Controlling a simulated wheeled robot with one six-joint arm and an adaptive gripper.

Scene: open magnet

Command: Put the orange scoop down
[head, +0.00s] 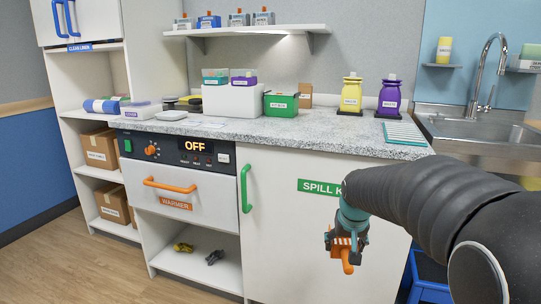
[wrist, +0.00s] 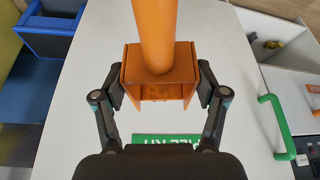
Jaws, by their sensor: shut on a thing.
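The orange scoop (wrist: 155,75) is held between the two dark fingers of my gripper (wrist: 160,90) in the wrist view. Its boxy part sits between the fingers and its round handle points to the top of the picture. In the head view my gripper (head: 345,241) hangs in front of the white cabinet door, below counter height. The scoop (head: 347,262) shows there below the fingers, with its handle pointing down. It looks clear of any surface.
The speckled counter (head: 330,130) holds a yellow bottle (head: 351,97), a purple bottle (head: 389,99), a green box (head: 281,104) and a ribbed teal mat (head: 405,133). Its front middle is bare. A green door handle (head: 246,188) and an orange drawer handle (head: 170,186) stick out. A blue bin (head: 428,285) stands low at right.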

